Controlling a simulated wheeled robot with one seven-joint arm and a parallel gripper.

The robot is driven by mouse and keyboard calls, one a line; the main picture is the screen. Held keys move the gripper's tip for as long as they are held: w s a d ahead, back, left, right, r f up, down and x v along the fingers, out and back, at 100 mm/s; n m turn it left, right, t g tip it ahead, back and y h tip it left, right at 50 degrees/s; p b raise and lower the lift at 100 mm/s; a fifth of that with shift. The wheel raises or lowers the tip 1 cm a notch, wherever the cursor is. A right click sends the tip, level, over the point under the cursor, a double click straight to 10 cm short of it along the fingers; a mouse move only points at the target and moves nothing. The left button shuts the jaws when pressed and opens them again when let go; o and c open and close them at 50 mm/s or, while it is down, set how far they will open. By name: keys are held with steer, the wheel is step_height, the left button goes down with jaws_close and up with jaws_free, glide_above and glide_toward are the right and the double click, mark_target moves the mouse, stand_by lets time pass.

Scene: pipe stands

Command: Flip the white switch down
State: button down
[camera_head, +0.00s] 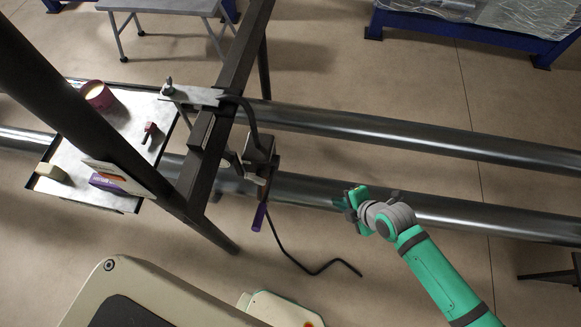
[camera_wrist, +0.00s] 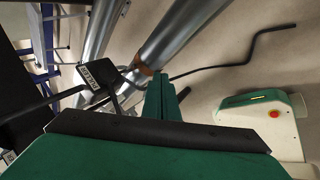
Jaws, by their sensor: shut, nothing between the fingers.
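I cannot clearly make out a white switch in either view. A dark box (camera_head: 258,158) is mounted on the black frame, with a purple-ended handle (camera_head: 259,217) hanging below it. My gripper (camera_head: 348,200) is green, shut and empty. It is above the near pipe, to the right of the dark box and apart from it. My closed fingers also show in the wrist view (camera_wrist: 162,98).
Steel pipes (camera_head: 430,145) run across behind the black frame (camera_head: 215,125). A metal tray (camera_head: 122,125) at left holds a red cup (camera_head: 98,95) and small boxes. A black cable (camera_head: 290,255) hangs to the floor. Floor at the right is mostly clear.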

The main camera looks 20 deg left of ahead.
mark_target(253, 175)
steer(key=w+a+r+n+g, duration=0.1)
steer(key=a+r+n, duration=0.3)
steer(key=a, duration=0.6)
steer(key=w+a+r+n+g, duration=0.1)
steer(key=a+r+n+g, duration=0.3)
steer(key=a+n, duration=0.3)
steer(key=a, duration=0.4)
steer(key=shift+a+r+y, duration=0.25)
steer(key=shift+y, duration=0.15)
steer(key=shift+f, duration=0.1)
steer(key=x, duration=1.3)
steer(key=shift+a+f, duration=0.2)
steer(key=shift+f, duration=0.15)
